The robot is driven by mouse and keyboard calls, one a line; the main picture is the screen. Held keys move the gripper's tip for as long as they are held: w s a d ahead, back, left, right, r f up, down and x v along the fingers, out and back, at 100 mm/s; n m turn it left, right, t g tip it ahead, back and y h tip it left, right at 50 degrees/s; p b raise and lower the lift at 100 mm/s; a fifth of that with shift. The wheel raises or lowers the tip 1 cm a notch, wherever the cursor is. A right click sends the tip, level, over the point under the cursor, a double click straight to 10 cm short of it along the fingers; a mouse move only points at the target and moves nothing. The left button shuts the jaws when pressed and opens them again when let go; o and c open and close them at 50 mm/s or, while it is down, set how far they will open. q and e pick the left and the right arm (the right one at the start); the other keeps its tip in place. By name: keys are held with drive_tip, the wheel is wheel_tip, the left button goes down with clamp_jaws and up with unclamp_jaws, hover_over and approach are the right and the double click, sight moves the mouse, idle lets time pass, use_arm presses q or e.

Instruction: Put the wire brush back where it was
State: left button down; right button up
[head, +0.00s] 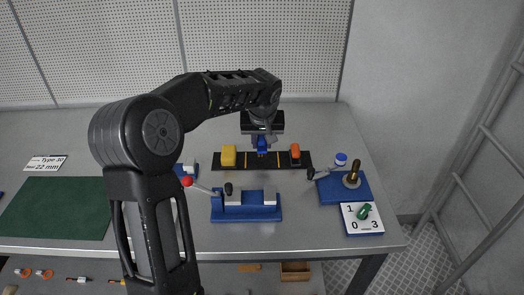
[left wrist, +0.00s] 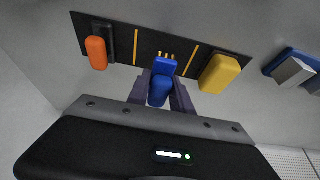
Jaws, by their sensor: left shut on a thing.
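The wire brush (left wrist: 161,88) is blue with short brass-coloured bristles, and my left gripper (left wrist: 162,92) is shut on it. In the head view the brush (head: 262,143) hangs below my left gripper (head: 262,136), at the middle of a black strip (head: 208,161) with yellow lines. In the left wrist view the bristle end lies between the two yellow lines of the strip (left wrist: 220,47). I cannot tell whether the brush touches the strip. My right gripper is not in view.
On the strip, a yellow block (head: 228,156) stands left and an orange-topped tool (head: 295,154) right. Right are a blue tray (head: 330,190) and a number card (head: 362,227). A green mat (head: 55,208) lies left.

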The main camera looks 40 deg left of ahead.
sight(262, 151)
use_arm(q)
drive_tip(key=shift+f, duration=1.8)
drive_tip(key=shift+f, duration=0.1)
drive_tip(key=shift+f, duration=0.15)
drive_tip(key=c, duration=1.1)
unclamp_jaws()
drive_tip(key=shift+c, duration=0.2)
drive_tip(key=shift+r, duration=0.2)
drive_tip(key=shift+s+d+r, duration=0.1)
drive_tip(key=shift+r, duration=0.45)
drive_tip(key=v, duration=1.1)
drive_tip(key=shift+b, duration=0.35)
